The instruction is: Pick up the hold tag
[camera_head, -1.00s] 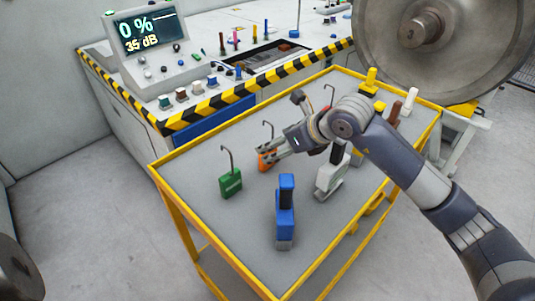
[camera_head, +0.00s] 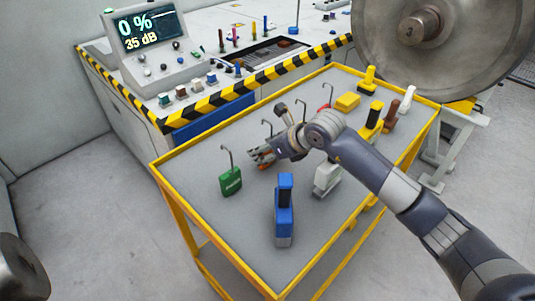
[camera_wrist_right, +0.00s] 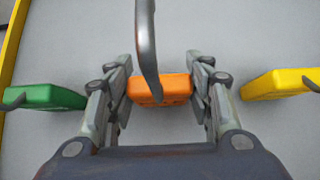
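In the right wrist view an orange tag (camera_wrist_right: 160,88) lies between the two fingers of my right gripper (camera_wrist_right: 162,80). Its grey hook (camera_wrist_right: 147,45) rises toward the camera. The fingers overlap the tag's ends in the picture, and I cannot tell whether they touch it. In the head view the right gripper (camera_head: 262,155) covers most of this tag. A green tag (camera_head: 231,181) with a hook stands in front and to its left; it also shows in the wrist view (camera_wrist_right: 45,97). A yellow tag (camera_wrist_right: 280,84) is on the other side. My left gripper is not in view.
The tags stand on a grey, yellow-edged cart (camera_head: 200,187). A blue device (camera_head: 285,212) and a grey-white one (camera_head: 326,180) stand near the front. A console (camera_head: 146,45) and large metal wheel (camera_head: 455,45) stand beyond.

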